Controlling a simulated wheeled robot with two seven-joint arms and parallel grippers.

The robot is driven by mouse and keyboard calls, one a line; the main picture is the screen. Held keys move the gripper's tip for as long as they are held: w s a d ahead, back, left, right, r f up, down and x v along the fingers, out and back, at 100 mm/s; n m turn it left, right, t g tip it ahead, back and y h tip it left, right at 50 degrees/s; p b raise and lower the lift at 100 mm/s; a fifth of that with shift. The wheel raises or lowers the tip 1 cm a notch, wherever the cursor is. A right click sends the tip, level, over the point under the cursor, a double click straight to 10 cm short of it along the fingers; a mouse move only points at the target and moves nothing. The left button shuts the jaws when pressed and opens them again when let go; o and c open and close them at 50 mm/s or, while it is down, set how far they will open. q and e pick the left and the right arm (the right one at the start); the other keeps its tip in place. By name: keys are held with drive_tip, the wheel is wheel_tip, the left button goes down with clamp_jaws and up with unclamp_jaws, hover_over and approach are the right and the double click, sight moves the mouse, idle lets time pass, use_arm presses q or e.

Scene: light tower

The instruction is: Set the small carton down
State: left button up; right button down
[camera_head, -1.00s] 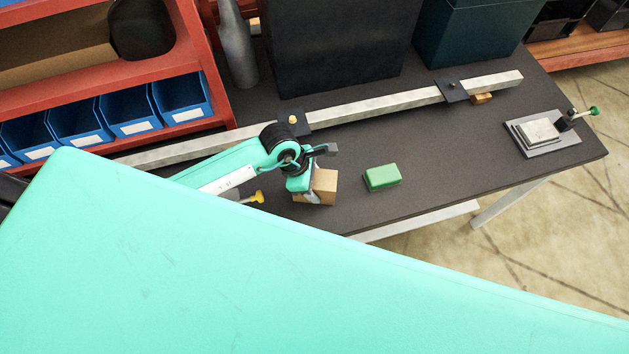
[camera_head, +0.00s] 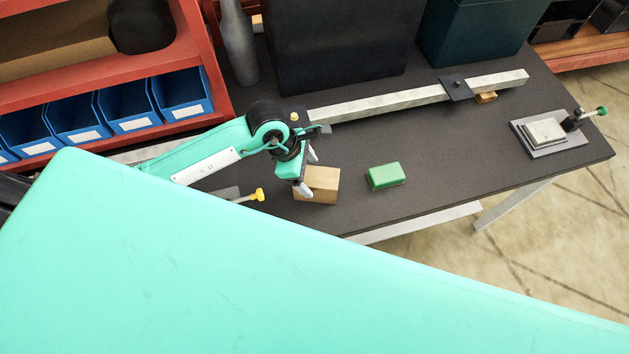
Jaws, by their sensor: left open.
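The small carton (camera_head: 321,186) is a light brown box that sits on the dark table top (camera_head: 440,170), near its front edge. My left gripper (camera_head: 308,172) is at the carton's left and upper side, with its fingers apart. One pale finger shows in front of the carton's left end and the other shows above its back edge. I cannot tell whether a finger still touches the carton. My right gripper does not show.
A green block (camera_head: 385,176) lies to the right of the carton. A metal bar (camera_head: 400,101) runs across the table behind. A yellow-ended handle (camera_head: 257,195) is at the left. A clamp plate (camera_head: 545,134) stands at the right. Dark boxes (camera_head: 340,45) stand at the back.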

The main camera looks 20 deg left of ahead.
use_arm(q)
drive_tip(key=b+v, duration=0.2)
drive_tip(key=v, duration=0.4)
drive_tip(key=shift+a+r, duration=0.15)
drive_tip(key=shift+r, duration=0.25)
